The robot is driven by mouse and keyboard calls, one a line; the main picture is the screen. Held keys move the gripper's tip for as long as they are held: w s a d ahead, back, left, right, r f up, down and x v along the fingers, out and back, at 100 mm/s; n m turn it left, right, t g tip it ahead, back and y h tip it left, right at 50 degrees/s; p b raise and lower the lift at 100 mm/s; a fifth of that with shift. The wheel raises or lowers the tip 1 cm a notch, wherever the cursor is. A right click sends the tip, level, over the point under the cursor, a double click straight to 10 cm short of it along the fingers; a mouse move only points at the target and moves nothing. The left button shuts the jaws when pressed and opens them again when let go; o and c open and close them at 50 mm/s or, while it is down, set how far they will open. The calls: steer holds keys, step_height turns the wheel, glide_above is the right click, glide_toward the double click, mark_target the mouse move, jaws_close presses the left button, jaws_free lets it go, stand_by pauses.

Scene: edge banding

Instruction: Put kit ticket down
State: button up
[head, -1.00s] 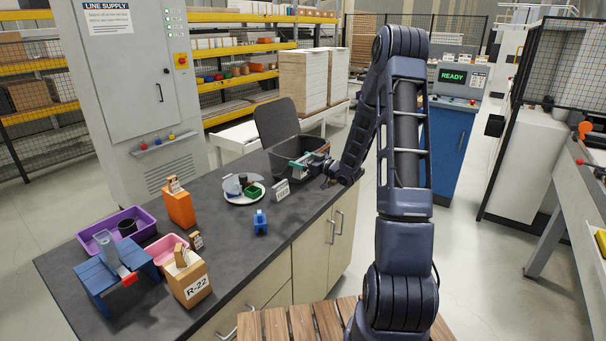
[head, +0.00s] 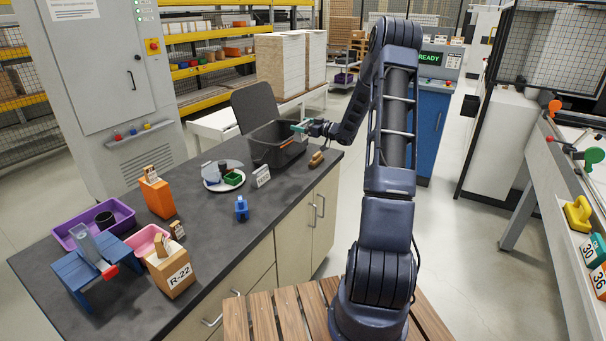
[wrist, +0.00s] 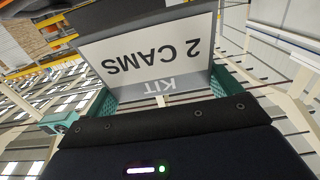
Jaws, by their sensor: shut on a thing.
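The kit ticket (wrist: 150,55) is a white card with grey bands, printed "2 CAMS" and "KIT". It appears upside down and large in the wrist view, between the teal fingers of my gripper (wrist: 160,97). My gripper is shut on it. In the head view, my gripper (head: 301,127) is at the right side of the black bin (head: 285,160) at the counter's far end, around rim height. The ticket cannot be made out in the head view.
The bin's dark lid (head: 255,106) stands open behind it. A small tan block (head: 316,158) lies right of the bin. A white card stand (head: 261,176), a round plate (head: 212,184) and a blue piece (head: 241,208) stand nearer on the counter (head: 215,235). Bare counter lies between them.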

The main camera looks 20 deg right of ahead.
step_height(320, 180, down, 20)
steer(key=shift+r, duration=0.2)
stand_by(0.4)
steer(key=shift+f, duration=0.15)
steer(key=o, duration=0.7)
